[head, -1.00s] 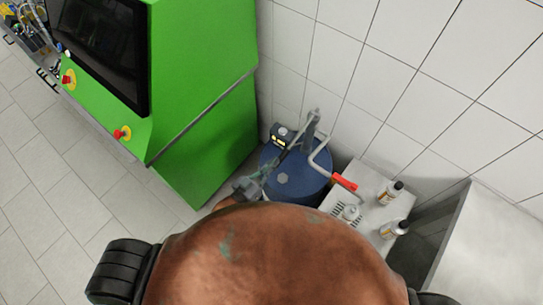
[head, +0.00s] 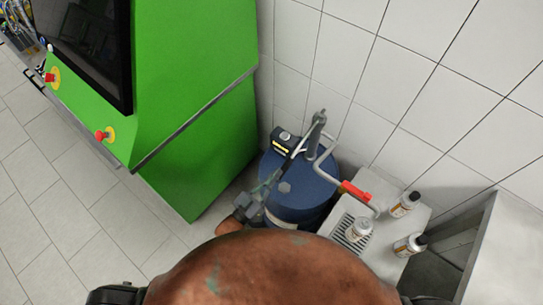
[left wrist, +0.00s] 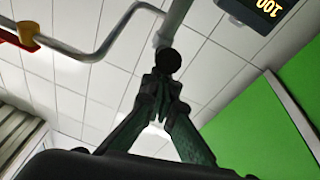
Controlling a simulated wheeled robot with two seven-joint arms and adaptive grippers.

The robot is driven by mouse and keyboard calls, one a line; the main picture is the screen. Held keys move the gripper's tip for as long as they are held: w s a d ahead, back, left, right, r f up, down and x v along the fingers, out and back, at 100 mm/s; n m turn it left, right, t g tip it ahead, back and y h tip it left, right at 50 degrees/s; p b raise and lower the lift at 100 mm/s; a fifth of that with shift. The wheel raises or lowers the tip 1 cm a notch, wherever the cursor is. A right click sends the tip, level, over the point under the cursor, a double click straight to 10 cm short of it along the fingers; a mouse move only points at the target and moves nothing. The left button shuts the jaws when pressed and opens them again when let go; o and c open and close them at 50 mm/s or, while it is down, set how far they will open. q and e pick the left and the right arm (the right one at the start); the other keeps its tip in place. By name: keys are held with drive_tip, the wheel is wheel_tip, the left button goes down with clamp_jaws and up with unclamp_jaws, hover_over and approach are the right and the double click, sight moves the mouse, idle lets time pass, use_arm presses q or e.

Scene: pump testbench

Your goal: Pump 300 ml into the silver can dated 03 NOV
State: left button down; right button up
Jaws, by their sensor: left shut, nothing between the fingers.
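A blue drum (head: 318,200) with a grey hand pump (head: 316,125) on top stands against the tiled wall. A small counter display (head: 283,143) sits at the drum's back; in the left wrist view the display (left wrist: 268,6) shows turned digits that look like 100. Three silver cans with dark caps are at the right: one on the grille (head: 359,230), two beside it (head: 404,204) (head: 409,244). Their dates are too small to read. My left gripper (head: 268,188) is shut and empty by the drum; it also shows in the left wrist view (left wrist: 163,82).
The green machine (head: 200,130) with a dark screen and red buttons stands left of the drum. The pale stand (head: 385,260) with the grille is right of the drum. A grey metal cabinet (head: 500,255) is at far right. Floor at left is clear.

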use_arm(q)
drive_tip(key=shift+s+d+f, duration=0.1)
drive_tip(key=shift+s+f, duration=0.05)
drive_tip(key=shift+f, duration=0.55)
drive_tip(key=shift+s+a+f, duration=0.3)
drive_tip(key=shift+s, duration=0.15)
drive_tip(key=r+v, duration=0.1)
drive_tip(key=v, duration=0.9)
drive_tip(key=shift+s+a+r, duration=0.2)
drive_tip(key=shift+a, duration=0.25)
